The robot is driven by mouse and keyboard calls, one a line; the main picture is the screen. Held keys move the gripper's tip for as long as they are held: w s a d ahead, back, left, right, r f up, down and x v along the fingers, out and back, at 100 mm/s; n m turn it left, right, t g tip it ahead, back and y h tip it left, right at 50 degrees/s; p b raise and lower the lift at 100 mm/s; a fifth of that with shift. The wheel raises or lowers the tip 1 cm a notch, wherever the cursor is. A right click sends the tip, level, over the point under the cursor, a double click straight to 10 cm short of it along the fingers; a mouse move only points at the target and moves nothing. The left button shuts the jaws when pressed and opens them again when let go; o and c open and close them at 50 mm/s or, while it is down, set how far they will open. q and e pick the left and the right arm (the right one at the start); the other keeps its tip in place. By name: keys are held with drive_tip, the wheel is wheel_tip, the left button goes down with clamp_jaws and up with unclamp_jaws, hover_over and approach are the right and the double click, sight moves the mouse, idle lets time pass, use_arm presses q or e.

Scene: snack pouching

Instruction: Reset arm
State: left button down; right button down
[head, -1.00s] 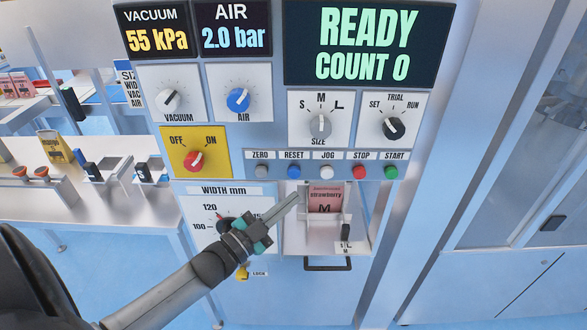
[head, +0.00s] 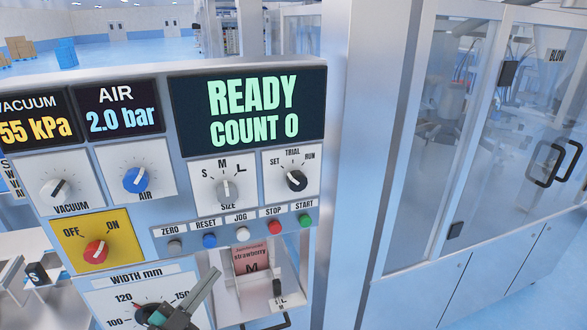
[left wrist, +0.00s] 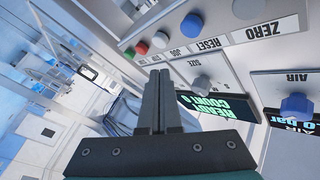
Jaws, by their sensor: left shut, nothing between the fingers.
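My left gripper (head: 198,297) is at the bottom of the head view, in front of the width dial (head: 150,312). Its fingers are together and empty, pointing up and right. The left wrist view shows the shut fingers (left wrist: 155,100) in front of the panel, apart from the row of buttons. My right gripper is in neither view. The control panel (head: 150,210) shows 55 kPa, 2.0 bar and READY COUNT 0. The size knob (head: 227,190) and mode knob (head: 297,180) sit under the display (head: 250,110).
A pink strawberry pouch marked M (head: 251,260) stands in a holder right of the gripper. A row of buttons, including the red stop button (head: 275,227), runs above it. A glass-doored cabinet (head: 480,150) stands at the right, with a black handle (head: 565,160).

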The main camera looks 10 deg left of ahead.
use_arm(q)
drive_tip(key=s+f+n+g+y+b, duration=0.2)
drive_tip(key=s+f+g+b, duration=0.1)
drive_tip(key=f, duration=0.9)
drive_tip(key=s+f+n+g+y+b, duration=0.15)
drive_tip(key=s+f, duration=0.25)
drive_tip(key=f, duration=0.7)
drive_tip(key=s+f+n+g+y+b, duration=0.1)
drive_tip(key=s+f+n+g+b, duration=0.15)
drive_tip(key=f, duration=0.95)
drive_tip(key=s+d+f+g+b, duration=0.2)
drive_tip(key=s+f+g, duration=0.1)
drive_tip(key=s+f, duration=0.5)
drive_tip(key=s+d+f+n+g+b, duration=0.1)
drive_tip(key=s+d+f+g+b, duration=0.2)
drive_tip(key=s+f, duration=0.4)
drive_tip(key=s+d+f+g+b, duration=0.2)
drive_tip(key=s+f+g, duration=0.3)
drive_tip(key=s, duration=0.8)
wheel_tip(320, 180, down, 4)
drive_tip(key=shift+s+d+r+n+b, duration=0.2)
drive_tip(key=shift+s+d+n+b, duration=0.1)
drive_tip(key=shift+d+n+b, duration=0.15)
